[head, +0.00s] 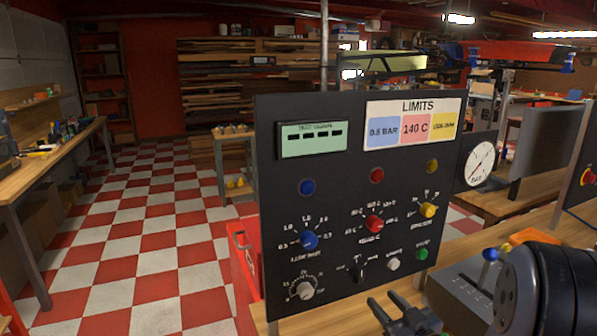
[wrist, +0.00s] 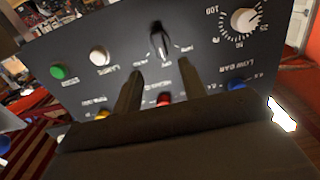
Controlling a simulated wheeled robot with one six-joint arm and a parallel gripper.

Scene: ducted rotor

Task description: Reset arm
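My gripper (head: 392,308) is low in front of the control panel (head: 340,185) in the head view. Its two fingers are apart with nothing between them. In the wrist view the gripper (wrist: 160,78) also shows its fingers spread, with the panel face (wrist: 70,95) behind them. That view shows the panel upside down. The black switch (wrist: 161,43) appears just beyond the fingertips, and I cannot tell how far away it is. A white button (wrist: 99,56), a green button (wrist: 57,71) and a white knob (wrist: 243,20) are around it. Red, blue and yellow knobs are partly hidden by my gripper.
A round gauge (head: 478,163) is at the panel's right edge. A large black cylindrical body (head: 545,290) and a grey box with a lever (head: 470,287) stand close right of my gripper. A red cabinet (head: 243,265) is left of the panel. The checkered floor (head: 150,240) is open at left.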

